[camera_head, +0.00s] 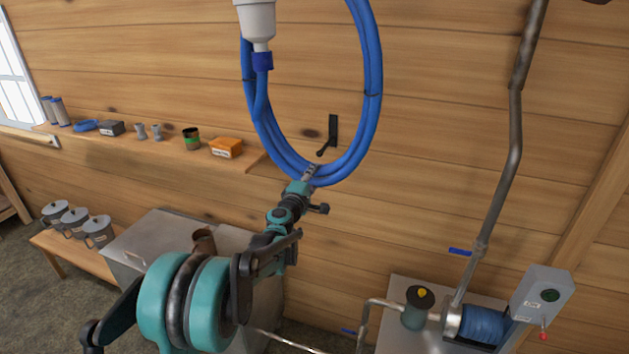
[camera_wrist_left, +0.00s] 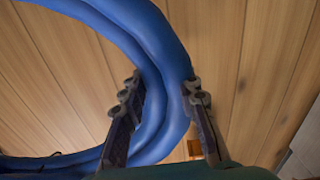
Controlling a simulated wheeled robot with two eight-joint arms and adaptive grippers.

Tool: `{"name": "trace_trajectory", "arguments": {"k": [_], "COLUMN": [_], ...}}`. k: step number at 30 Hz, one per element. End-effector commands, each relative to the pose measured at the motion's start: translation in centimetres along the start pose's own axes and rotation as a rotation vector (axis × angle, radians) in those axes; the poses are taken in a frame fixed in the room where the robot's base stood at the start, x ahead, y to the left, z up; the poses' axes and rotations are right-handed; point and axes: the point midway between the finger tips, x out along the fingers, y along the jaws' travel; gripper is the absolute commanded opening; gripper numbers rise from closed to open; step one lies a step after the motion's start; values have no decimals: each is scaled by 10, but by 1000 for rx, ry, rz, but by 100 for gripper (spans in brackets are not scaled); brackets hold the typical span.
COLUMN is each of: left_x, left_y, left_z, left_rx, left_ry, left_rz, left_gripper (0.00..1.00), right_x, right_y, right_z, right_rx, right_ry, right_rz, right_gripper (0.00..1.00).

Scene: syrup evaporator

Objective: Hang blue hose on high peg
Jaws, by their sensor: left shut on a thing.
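The blue hose (camera_head: 371,95) is a coiled loop in the upper middle of the head view, in front of the wood wall. My left gripper (camera_head: 310,174) is shut on the bottom of the coil. In the left wrist view the hose (camera_wrist_left: 160,80) passes between the two fingers (camera_wrist_left: 165,110). A black peg (camera_head: 332,135) on the wall shows through the loop, above the gripper. The top of the coil is cut off by the frame edge. A white fitting (camera_head: 257,20) with a blue collar overlaps the coil's upper left. My right gripper is not in view.
A wall shelf (camera_head: 165,145) at left holds an orange box (camera_head: 226,148), a dark can (camera_head: 191,138) and small parts. Metal pots (camera_head: 97,232) stand on a low bench. A grey pipe (camera_head: 508,170) rises at right above a blue-wound pump (camera_head: 485,324) and a switch box (camera_head: 543,292).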

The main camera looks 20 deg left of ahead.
Motion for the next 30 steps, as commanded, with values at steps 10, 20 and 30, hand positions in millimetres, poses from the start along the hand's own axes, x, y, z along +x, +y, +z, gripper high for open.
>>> {"name": "trace_trajectory", "arguments": {"k": [10,20,30], "left_x": [-1,-1,-2], "left_y": [52,74,81], "left_z": [3,4,5], "left_rx": [0,0,0], "left_ry": [0,0,0], "left_rz": [0,0,0], "left_gripper": [0,0,0], "right_x": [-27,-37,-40], "right_y": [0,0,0], "right_z": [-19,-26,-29], "right_rx": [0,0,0], "right_ry": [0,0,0], "right_rz": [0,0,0], "right_gripper": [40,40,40]}}
